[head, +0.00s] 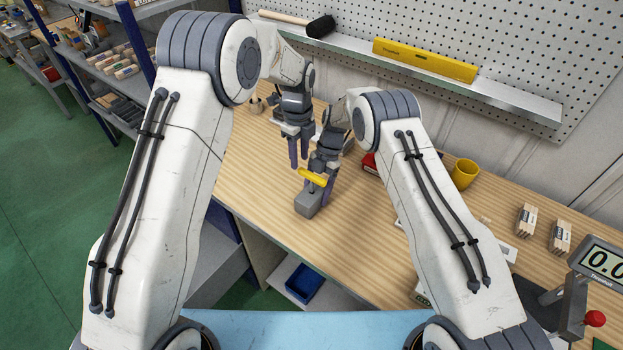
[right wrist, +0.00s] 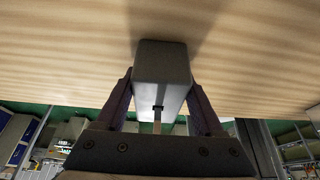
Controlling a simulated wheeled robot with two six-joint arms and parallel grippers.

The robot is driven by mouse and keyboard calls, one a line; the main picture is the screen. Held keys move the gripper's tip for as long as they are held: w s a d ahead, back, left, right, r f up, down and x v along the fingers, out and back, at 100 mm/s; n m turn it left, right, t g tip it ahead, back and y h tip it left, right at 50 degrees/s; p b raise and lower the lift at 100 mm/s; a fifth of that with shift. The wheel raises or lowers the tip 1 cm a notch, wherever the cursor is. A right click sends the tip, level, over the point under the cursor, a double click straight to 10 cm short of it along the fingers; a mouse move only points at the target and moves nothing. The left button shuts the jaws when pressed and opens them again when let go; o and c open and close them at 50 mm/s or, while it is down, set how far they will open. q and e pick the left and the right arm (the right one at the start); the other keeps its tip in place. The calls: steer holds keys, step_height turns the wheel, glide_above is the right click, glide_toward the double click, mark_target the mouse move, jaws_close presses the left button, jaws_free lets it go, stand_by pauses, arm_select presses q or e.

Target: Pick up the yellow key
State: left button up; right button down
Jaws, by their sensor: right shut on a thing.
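The yellow key (head: 313,176) shows as a yellow bar across the top of a grey block (head: 309,203) near the table's front edge. A thin shaft runs from a slot in the grey block (right wrist: 161,65) toward my right palm. The yellow part is out of sight in the right wrist view. My right gripper (head: 322,188) is shut on the grey block, one finger on each side; it also shows in the right wrist view (right wrist: 160,90). I cannot tell whether the block touches the table. My left gripper (head: 299,162) hangs just left of it, fingers apart and empty.
A yellow mug (head: 465,173), small wooden stacks (head: 526,220) and a display stand (head: 603,262) are on the workbench (head: 370,240) to the right. A red thing (head: 369,164) lies behind my right arm. A shelf with a mallet (head: 320,27) and yellow level (head: 425,60) runs along the back.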

mark_target(301, 168)
arm_select(q)
steer(key=f, duration=0.6)
steer(key=shift+s+d, duration=0.1)
steer(key=shift+s, duration=0.15)
jaws_close()
